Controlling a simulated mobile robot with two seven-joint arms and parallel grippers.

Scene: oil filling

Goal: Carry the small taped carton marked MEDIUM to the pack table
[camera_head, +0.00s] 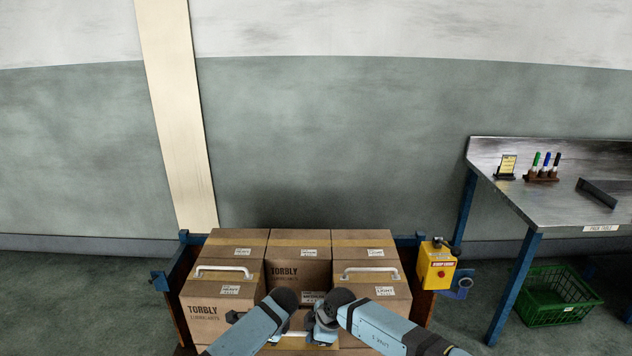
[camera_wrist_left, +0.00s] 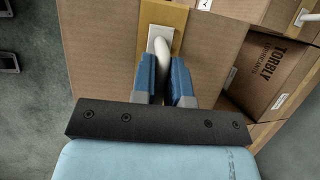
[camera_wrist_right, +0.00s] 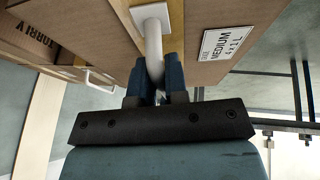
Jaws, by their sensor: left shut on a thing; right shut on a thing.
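The carton marked MEDIUM (camera_wrist_right: 250,20) shows in the right wrist view as brown board with a white label and a white handle. My right gripper (camera_wrist_right: 156,75) is shut on that handle. In the left wrist view my left gripper (camera_wrist_left: 167,75) is shut on a white handle set on a yellow-taped brown carton (camera_wrist_left: 95,45). In the head view both grippers are close together at the front middle of the stack. My arms hide much of the carton there. The pack table (camera_head: 500,155) stands at the right.
Several other taped cartons, including a left one (camera_head: 212,313) and a right one (camera_head: 385,292), fill a blue-framed holder. A yellow control box (camera_head: 436,268) is at its right. The tabletop carries markers (camera_head: 545,168), a small card stand (camera_head: 506,167) and a dark angled piece. A green crate (camera_head: 556,297) sits below.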

